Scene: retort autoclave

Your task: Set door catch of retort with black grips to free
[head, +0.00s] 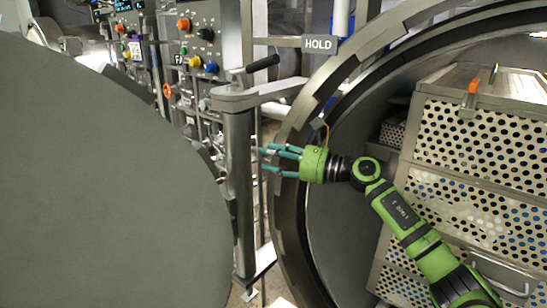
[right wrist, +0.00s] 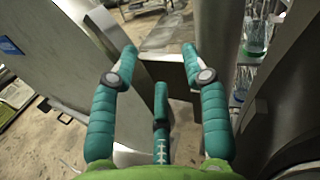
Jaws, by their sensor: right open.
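The retort (head: 345,65) stands open on the right, with its large grey door (head: 100,180) swung out to the left. The door catch shows as a lever with a black grip (head: 262,63) on top of the hinge post (head: 240,175). The grip points up and right, toward a plate reading HOLD (head: 319,44). My right gripper (head: 264,160) is green with teal fingers. It is open and empty, below the black grip and beside the post. In the right wrist view its spread fingers (right wrist: 160,62) have nothing between them. My left gripper is not in view.
Perforated crates (head: 480,135) fill the retort's mouth behind my right arm. A control panel (head: 195,40) with coloured knobs and pipework stands at the back left. The retort's rim (head: 290,150) is close to my right gripper.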

